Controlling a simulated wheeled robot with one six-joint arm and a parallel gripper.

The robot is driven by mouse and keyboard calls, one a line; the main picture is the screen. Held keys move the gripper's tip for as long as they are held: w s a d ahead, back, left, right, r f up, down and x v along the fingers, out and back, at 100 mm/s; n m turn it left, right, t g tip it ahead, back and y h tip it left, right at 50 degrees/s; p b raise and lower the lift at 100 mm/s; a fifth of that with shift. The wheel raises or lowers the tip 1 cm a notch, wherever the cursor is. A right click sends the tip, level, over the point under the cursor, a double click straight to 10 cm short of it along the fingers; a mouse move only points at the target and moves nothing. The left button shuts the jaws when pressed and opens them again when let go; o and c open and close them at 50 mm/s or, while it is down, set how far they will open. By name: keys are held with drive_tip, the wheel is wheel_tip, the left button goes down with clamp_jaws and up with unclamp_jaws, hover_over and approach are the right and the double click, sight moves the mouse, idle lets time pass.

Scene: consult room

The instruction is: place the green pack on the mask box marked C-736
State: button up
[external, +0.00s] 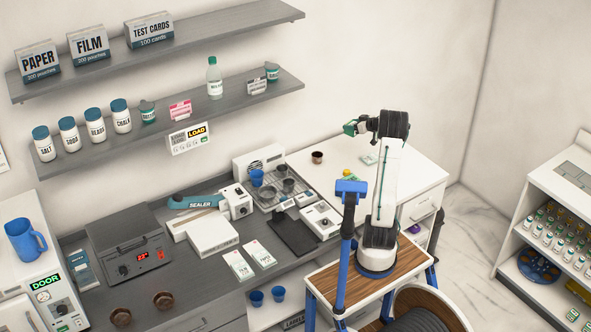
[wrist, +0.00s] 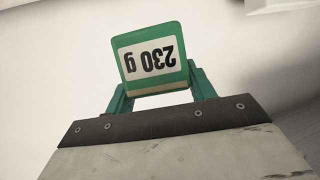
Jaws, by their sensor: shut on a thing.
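The green pack (wrist: 150,58) is in my gripper (wrist: 160,88), between its two green fingers in the wrist view. Its white label reads "230 g" upside down. In the external view my gripper (external: 352,127) is raised high at the left of the arm's top, near the wall and above the counter. The pack is small and dark green there. I cannot make out any box marked C-736. Two flat white packs with small print (external: 238,265) (external: 262,254) lie on the grey counter, their marks too small to read.
The grey counter carries a sealer (external: 196,203), a hot plate (external: 128,252) and a tray of cups (external: 283,190). A white cabinet top (external: 405,165) holds a small dark cup (external: 317,157) and small items. Shelves (external: 240,92) with jars run along the wall at left.

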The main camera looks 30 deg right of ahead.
drive_tip(key=s+a+f+n+g+y, duration=0.2)
drive_tip(key=s+a+n+g+y, duration=0.7)
drive_tip(key=s+a, duration=0.8)
drive_tip(key=n+t, duration=0.1)
drive_tip(key=n, duration=0.1)
hover_over(350, 182)
wheel_tip(350, 182, down, 7)
drive_tip(key=shift+d, duration=0.1)
drive_tip(key=shift+f+m, duration=0.1)
drive_tip(key=shift+m, duration=0.2)
drive_tip(key=o, duration=1.1)
